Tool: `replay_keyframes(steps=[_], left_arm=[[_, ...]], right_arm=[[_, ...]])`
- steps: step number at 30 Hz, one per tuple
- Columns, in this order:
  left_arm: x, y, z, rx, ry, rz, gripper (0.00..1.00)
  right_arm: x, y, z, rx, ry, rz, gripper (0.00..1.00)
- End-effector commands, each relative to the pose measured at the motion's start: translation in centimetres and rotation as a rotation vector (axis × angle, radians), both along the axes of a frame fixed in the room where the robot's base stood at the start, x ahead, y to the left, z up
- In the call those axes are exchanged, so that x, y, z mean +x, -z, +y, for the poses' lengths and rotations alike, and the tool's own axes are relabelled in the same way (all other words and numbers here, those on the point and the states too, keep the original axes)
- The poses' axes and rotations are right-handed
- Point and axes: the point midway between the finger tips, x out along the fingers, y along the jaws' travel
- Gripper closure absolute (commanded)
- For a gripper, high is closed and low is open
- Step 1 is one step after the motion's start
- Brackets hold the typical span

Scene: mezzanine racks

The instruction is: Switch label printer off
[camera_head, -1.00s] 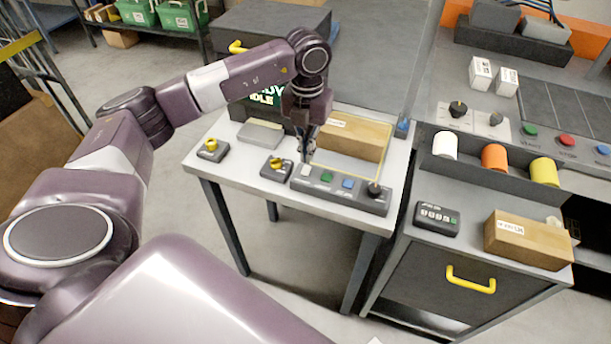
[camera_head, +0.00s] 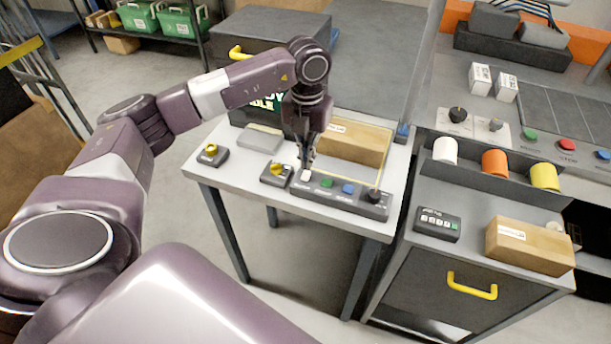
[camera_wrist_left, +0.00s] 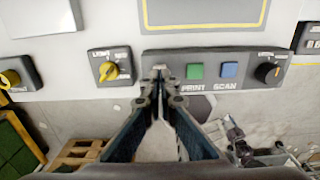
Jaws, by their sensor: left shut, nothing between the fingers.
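A grey control panel (camera_head: 340,198) lies along the front of the white table (camera_head: 222,180). It has a white button (camera_head: 305,176), a green button (camera_head: 327,183), a blue button (camera_head: 348,188) and a black knob (camera_head: 374,195). In the left wrist view the green button (camera_wrist_left: 195,71) is marked PRINT and the blue button (camera_wrist_left: 229,70) SCAN. My left gripper (camera_head: 307,165) is shut and empty, pointing down with its tips at the white button; contact is unclear. In the left wrist view its fingertips (camera_wrist_left: 160,78) cover the white button. No label printer is clearly identifiable. My right gripper is out of view.
Two boxes with yellow knobs (camera_head: 211,154) (camera_head: 277,171) stand left of the panel. A cardboard box (camera_head: 352,140) sits behind it. A dark unit with a partly hidden green-text screen (camera_head: 265,103) stands behind my left arm. A drawer cabinet (camera_head: 440,285) is to the right.

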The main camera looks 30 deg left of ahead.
Motion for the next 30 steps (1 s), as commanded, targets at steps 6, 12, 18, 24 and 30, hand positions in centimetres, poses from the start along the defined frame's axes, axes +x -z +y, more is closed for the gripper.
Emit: replay_keyframes(steps=[6, 12, 18, 24, 30], left_arm=[[0.00, 0.00, 0.00, 0.000, 0.000, 0.000, 1.00], [0.00, 0.01, 0.00, 0.000, 0.000, 0.000, 1.00], [0.00, 0.20, 0.01, 0.000, 0.000, 0.000, 1.00], [0.00, 0.52, 0.01, 0.000, 0.000, 0.000, 1.00], [0.00, 0.83, 0.00, 0.000, 0.000, 0.000, 1.00]], right_arm=[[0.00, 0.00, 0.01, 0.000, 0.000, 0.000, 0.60], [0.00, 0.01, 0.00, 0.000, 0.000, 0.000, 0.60], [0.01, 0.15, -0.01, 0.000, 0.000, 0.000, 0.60], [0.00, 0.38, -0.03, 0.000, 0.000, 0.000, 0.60], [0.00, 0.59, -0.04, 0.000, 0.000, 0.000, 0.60]])
